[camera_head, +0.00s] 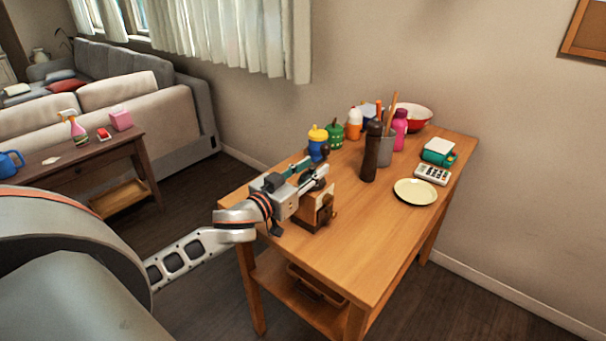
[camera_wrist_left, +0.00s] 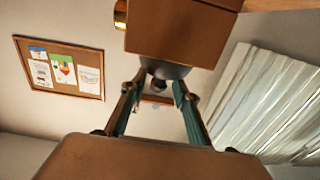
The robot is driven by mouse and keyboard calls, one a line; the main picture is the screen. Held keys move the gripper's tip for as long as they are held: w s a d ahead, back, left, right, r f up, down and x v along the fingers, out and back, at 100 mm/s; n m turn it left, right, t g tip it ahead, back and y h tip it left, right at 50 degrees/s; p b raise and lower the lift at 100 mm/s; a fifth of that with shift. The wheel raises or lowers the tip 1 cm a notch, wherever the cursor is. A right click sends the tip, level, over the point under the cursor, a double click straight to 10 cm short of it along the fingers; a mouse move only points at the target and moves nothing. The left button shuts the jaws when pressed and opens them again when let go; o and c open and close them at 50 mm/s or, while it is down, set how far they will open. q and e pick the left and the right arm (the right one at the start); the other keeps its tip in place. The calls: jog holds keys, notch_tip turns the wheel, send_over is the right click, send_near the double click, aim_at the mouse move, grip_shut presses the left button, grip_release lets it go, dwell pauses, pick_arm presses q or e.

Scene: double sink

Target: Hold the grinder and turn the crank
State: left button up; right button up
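The grinder (camera_head: 318,208) is a brown wooden box with a dark top, standing on the near left part of the wooden table. My left gripper (camera_head: 312,170) is at the grinder's top, its fingers apart. In the left wrist view, the grinder's wooden body (camera_wrist_left: 180,30) shows at the top edge with a grey bowl-like part below it. A small dark knob (camera_wrist_left: 158,84) appears between the open fingers (camera_wrist_left: 157,92); I cannot tell whether they touch it. The crank arm is mostly hidden by the gripper. My right gripper is not in view.
On the table (camera_head: 345,255), a yellow-lidded blue jar (camera_head: 318,145), a green jar (camera_head: 335,135) and a tall dark mill (camera_head: 372,152) stand behind the grinder. A cream plate (camera_head: 415,191) lies to the right. The table's front middle is clear.

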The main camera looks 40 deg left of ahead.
pick_arm(q)
jog(key=shift+w, duration=0.65)
grip_shut()
dwell(1.2)
grip_release()
jog(key=shift+s, duration=0.1)
jog(key=s, duration=1.1)
jog(key=shift+s+a, duration=0.3)
jog(key=shift+s, duration=0.1)
